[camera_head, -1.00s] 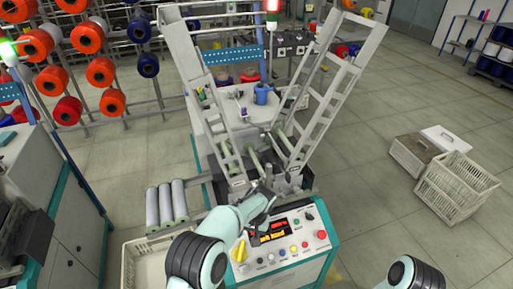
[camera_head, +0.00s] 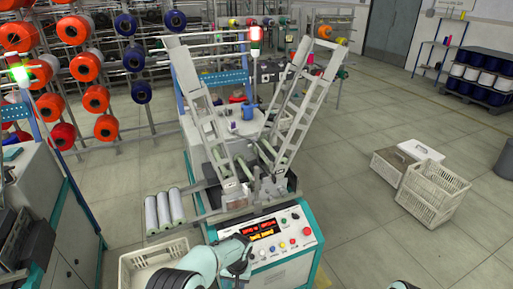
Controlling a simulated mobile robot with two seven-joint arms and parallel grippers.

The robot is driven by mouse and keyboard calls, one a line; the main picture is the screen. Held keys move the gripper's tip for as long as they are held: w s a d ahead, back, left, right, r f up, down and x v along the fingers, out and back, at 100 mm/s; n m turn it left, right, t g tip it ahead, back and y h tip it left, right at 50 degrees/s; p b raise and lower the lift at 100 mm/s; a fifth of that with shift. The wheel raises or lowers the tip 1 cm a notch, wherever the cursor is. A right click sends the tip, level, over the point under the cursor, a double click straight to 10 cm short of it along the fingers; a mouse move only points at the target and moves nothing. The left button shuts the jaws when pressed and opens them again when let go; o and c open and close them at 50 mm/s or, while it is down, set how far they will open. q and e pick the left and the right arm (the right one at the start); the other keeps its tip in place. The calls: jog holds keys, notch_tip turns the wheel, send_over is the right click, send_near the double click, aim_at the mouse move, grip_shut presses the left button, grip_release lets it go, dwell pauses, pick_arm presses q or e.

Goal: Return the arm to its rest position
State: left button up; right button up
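My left arm (camera_head: 200,265) comes in at the bottom, left of centre. Its dark gripper (camera_head: 236,256) is in front of the left part of the winding machine's control panel (camera_head: 275,243); whether it touches the panel cannot be told. The fingers are too small and dark to show whether they are open or shut, and I see nothing held. Only a small dark piece of my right arm (camera_head: 402,285) shows at the bottom edge; its gripper is out of view. The winding machine (camera_head: 215,200) stands behind the panel with two raised ladder-like frames.
Several pale rolls (camera_head: 164,211) lie on a rack left of the machine. A cream crate (camera_head: 140,262) sits below them. A grey cabinet (camera_head: 35,185) stands at the left. An empty slatted crate (camera_head: 432,192) is on the floor at right, beside open floor.

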pick_arm(q)
jog(key=s+a+f+g+h, duration=0.1)
jog(key=s+a+f+h, duration=0.1)
jog(key=s+f, duration=0.5)
jog(key=s+a+f+n+h, duration=0.1)
jog(key=s+f, duration=0.3)
jog(key=s, duration=0.8)
jog(key=s+a+f+n+h, duration=0.2)
jog(key=s+f+n, duration=0.2)
jog(key=s, duration=0.8)
jog(key=shift+s+t, duration=0.3)
jog(key=shift+s, duration=0.05)
pick_arm(e)
jog(key=shift+w, duration=0.45)
